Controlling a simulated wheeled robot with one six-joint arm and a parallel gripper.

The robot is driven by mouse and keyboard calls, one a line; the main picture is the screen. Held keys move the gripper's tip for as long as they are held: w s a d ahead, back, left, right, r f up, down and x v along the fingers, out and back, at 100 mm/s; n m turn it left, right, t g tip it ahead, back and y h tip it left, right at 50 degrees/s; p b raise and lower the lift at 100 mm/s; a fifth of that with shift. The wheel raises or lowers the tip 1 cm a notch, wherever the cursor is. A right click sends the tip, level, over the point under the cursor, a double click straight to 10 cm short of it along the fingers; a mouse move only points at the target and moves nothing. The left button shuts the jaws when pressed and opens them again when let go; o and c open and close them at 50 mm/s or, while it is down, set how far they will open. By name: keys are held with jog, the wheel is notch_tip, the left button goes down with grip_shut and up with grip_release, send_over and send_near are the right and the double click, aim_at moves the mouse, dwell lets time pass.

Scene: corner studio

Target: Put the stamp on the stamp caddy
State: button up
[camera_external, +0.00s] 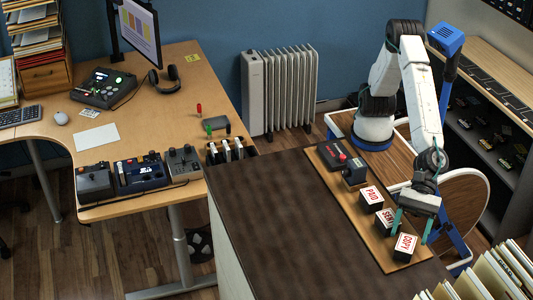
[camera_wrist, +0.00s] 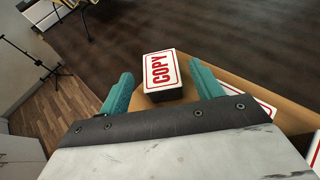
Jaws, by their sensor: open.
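My gripper (camera_external: 411,235) is open, its two teal fingers pointing down near the block labelled COPY (camera_external: 405,246). In the wrist view the COPY block (camera_wrist: 162,72), white-topped with red letters and dark sides, sits just ahead of the gap between the fingers (camera_wrist: 163,85). It rests on a wooden board (camera_external: 385,262); nothing is held. Blocks labelled PAID (camera_external: 371,196) and SENT (camera_external: 386,219) stand in line on the same board. I cannot tell for certain which thing is the stamp caddy; a dark slotted rack (camera_external: 229,151) stands at the desk's right edge.
A dark box with a red knob (camera_external: 337,154) and a small dark block (camera_external: 355,172) occupy the board's far end. The dark counter (camera_external: 290,215) left of the board is bare. Upright folders (camera_external: 485,278) stand at bottom right. The desk (camera_external: 170,90) holds consoles and a monitor.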

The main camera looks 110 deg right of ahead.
jog(key=v, duration=1.1)
jog(key=w+d+r+m+t+h, duration=0.2)
jog(key=w+d+r+m+h, duration=0.15)
jog(key=w+d+m, duration=0.75)
jog(key=w+d+m+h, duration=0.2)
jog(key=d+m, duration=0.1)
jog(key=d, duration=0.7)
jog(key=w+d+m+g+h, duration=0.1)
jog(key=w+d+m+h, duration=0.2)
jog(key=d, duration=0.6)
jog(key=w+d+m+h, duration=0.2)
jog(key=d+m, duration=0.2)
jog(key=d, duration=0.6)
jog(key=s+d+f+m+g+h, duration=0.1)
jog(key=s+d+f+m+g, duration=0.2)
jog(key=d+m, duration=0.45)
jog(key=s+d+f+m+g+h, duration=0.2)
jog(key=s+d+m, duration=0.35)
jog(key=d, duration=0.55)
jog(key=s+d+f+m+g+y, duration=0.2)
jog(key=s+m, duration=0.3)
jog(key=s, duration=0.2)
jog(key=s+d+f+m+g+y, duration=0.2)
jog(key=s+d+m, duration=0.1)
jog(key=s+m, duration=0.3)
jog(key=shift+s+f, duration=0.3)
jog(key=shift+s, duration=0.8)
